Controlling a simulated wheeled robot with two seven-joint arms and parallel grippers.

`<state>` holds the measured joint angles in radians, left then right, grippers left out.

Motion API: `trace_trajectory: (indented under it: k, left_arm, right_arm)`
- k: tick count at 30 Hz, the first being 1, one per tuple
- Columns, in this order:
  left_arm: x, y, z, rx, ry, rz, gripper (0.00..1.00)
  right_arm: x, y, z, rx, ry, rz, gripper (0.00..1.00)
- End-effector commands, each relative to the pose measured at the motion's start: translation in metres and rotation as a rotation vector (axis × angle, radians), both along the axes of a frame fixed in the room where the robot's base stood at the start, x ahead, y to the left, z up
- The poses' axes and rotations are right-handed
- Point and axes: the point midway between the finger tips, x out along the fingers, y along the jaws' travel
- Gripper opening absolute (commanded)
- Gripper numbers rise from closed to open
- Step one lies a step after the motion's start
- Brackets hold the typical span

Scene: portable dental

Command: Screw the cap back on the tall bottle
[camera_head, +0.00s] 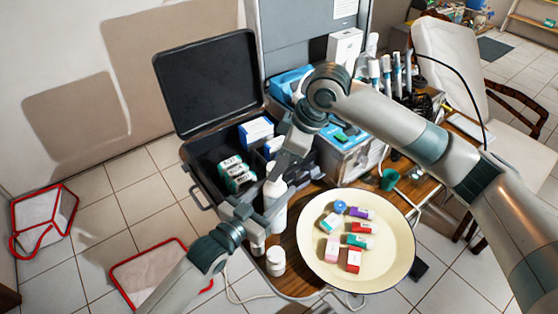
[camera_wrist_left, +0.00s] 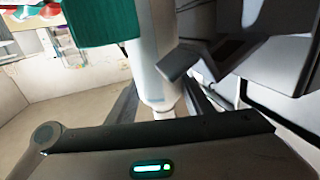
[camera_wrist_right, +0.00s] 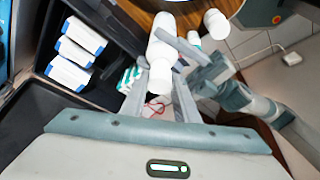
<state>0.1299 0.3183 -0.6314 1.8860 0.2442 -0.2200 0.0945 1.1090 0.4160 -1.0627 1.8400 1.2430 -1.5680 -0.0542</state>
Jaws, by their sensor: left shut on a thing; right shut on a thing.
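The tall white bottle (camera_head: 274,190) stands upright at the table's left edge, beside the open case. My left gripper (camera_head: 268,214) is shut around its body from the front left. The bottle (camera_wrist_right: 164,45) also shows in the right wrist view, with my left fingers across it. My right gripper (camera_head: 279,170) reaches down from above to the bottle's top and is shut on the white cap (camera_wrist_right: 159,80). The cap is in line with the bottle, mostly hidden by my fingers in the head view. I cannot tell how far it is threaded.
A cream round tray (camera_head: 390,270) with several coloured boxes is to the right. The open black case (camera_head: 205,150) holds cartons behind and left.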

Motion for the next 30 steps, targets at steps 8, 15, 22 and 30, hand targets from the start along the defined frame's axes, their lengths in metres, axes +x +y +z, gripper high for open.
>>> trace_trajectory:
  k: [8,15,22,30]
  left_arm:
    - [-0.0001,-0.0001,-0.0003,0.0,0.001,0.0,0.06]
    - [-0.0001,-0.0001,-0.0003,0.0,0.001,0.0,0.06]
    - [-0.0001,0.0,-0.0004,0.001,0.001,0.0,0.06]
    - [-0.0001,0.0,-0.0004,0.001,0.001,0.0,0.06]
  right_arm:
    - [0.0002,-0.0001,-0.0053,0.0,-0.001,0.0,0.07]
    - [0.0,-0.0002,-0.0053,0.0,-0.001,0.0,0.07]
    - [0.0,-0.0002,-0.0053,0.0,-0.001,0.001,0.07]
    - [0.0,-0.0003,-0.008,0.0,0.0,0.0,0.07]
